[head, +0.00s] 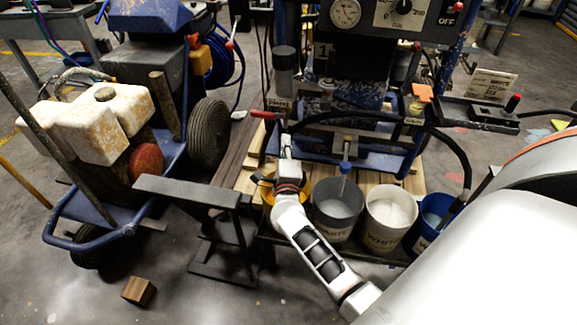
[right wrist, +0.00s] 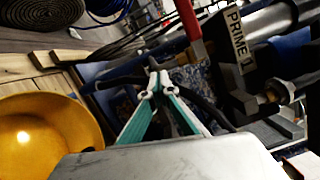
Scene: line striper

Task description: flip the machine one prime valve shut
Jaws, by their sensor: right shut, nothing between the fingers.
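Machine one (head: 345,75) carries a "1" plate, a gauge and a dial. Its prime valve has a red handle (head: 262,114) sticking out to the left at the machine's left side. In the right wrist view the red handle (right wrist: 188,20) stands beside a "PRIME 1" label (right wrist: 238,35). My right gripper (head: 286,140) is just below and right of the handle in the head view. In the right wrist view its fingertips (right wrist: 153,72) meet, empty, below and left of the handle, with a visible gap in the picture. My left gripper is out of view.
Several buckets stand below the machine: a yellow bucket (right wrist: 50,135), a grey waste bucket (head: 337,208), a white bucket (head: 388,218) and a blue one (head: 433,215). A black hose (head: 450,145) arches at the right. Another striper (head: 110,120) stands left. A wooden block (head: 139,290) lies on the floor.

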